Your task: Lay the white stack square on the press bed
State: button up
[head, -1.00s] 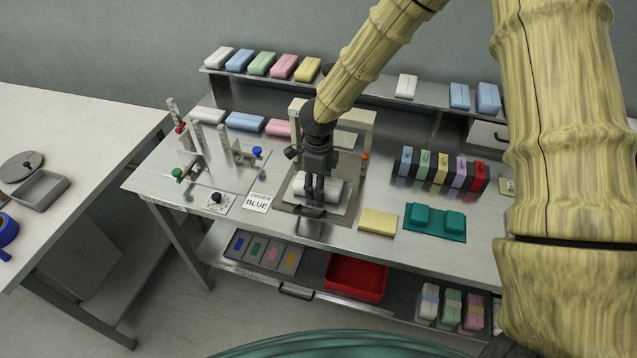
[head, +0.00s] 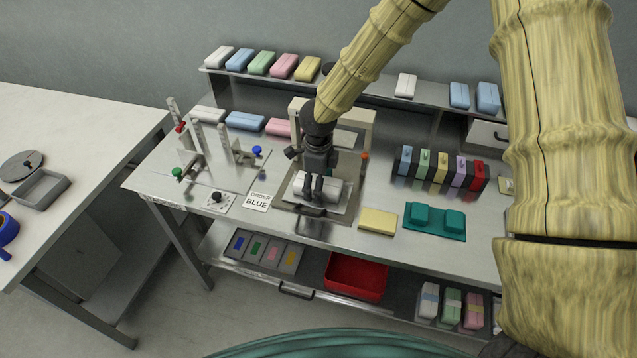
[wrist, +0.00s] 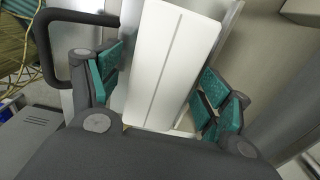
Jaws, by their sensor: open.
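The white stack (head: 331,186) lies on the press bed (head: 338,207) under the press frame in the head view. In the wrist view the white stack (wrist: 172,62) is a long white block with a line along its top, tilted in the picture. My gripper (head: 318,196) is right over the stack, pointing down. In the wrist view its teal finger pads (wrist: 158,85) stand apart on either side of the stack, with visible gaps. My gripper partly hides the stack in the head view.
The press frame (head: 366,123) stands close behind my gripper. A clamp fixture (head: 212,150) with coloured knobs and an ORDER BLUE card (head: 257,201) are to the left. A yellow pad (head: 378,221) and a teal tray (head: 435,234) lie to the right. Coloured blocks (head: 441,168) stand farther right.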

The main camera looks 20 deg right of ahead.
notch_tip(320, 180, up, 12)
dwell(0.6)
